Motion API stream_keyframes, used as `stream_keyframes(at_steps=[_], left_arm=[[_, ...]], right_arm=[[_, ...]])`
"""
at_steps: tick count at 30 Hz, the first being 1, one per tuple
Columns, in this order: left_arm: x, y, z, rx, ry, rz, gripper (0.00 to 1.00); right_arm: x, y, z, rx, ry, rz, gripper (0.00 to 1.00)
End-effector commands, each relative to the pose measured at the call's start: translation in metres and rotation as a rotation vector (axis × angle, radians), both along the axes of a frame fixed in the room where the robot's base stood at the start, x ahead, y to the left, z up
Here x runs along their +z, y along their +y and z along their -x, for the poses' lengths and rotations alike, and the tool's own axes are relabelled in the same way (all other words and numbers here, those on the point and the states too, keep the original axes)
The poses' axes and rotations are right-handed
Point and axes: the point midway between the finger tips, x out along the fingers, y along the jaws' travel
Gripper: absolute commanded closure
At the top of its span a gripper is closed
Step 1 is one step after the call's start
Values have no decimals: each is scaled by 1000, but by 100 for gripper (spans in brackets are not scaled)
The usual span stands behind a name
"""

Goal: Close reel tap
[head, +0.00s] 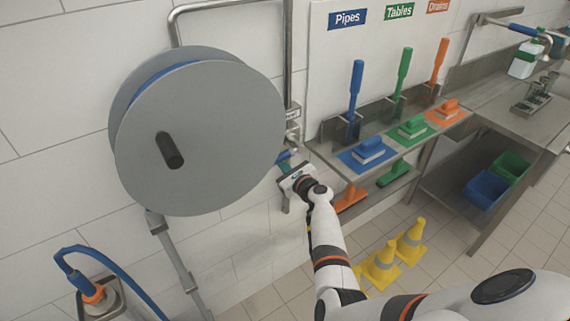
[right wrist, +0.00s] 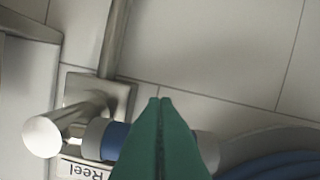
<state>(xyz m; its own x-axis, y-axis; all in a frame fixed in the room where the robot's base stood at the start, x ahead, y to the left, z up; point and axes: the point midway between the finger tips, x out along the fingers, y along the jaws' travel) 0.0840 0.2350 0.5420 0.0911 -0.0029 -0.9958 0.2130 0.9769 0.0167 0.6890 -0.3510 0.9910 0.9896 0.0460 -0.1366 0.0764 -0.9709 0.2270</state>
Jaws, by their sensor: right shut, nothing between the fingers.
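The reel tap (head: 292,132) sits on the wall pipe just right of the big grey hose reel (head: 215,130). In the right wrist view the tap shows as a silver round-ended fitting (right wrist: 42,136) beside a blue and grey part (right wrist: 110,138), with an upside-down "Reel" label (right wrist: 82,170) below. My right gripper (head: 284,164) is at the tap's lower side in the head view. Its green fingers (right wrist: 158,102) are shut with nothing between them and overlap the blue part. They hide some of it, and I cannot tell whether they touch. My left gripper is out of view.
A shelf with blue, green and orange brushes (head: 410,128) is to the right of my right gripper. Yellow cones (head: 381,265) stand on the floor below. A blue hose (head: 110,262) hangs at the lower left. A steel table (head: 530,125) is at the far right.

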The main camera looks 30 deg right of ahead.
Motion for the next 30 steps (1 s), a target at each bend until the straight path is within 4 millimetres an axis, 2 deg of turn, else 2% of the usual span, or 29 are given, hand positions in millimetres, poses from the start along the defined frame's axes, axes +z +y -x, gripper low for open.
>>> stream_keyframes(at_steps=[6,23,26,30], left_arm=[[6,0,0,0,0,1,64],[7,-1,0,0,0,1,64],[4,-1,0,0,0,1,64],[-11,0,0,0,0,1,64]], right_arm=[[7,2,0,1,-2,1,100],[7,2,0,1,-2,2,100],[4,3,-1,1,-2,1,100],[-12,9,-3,0,-1,1,100]])
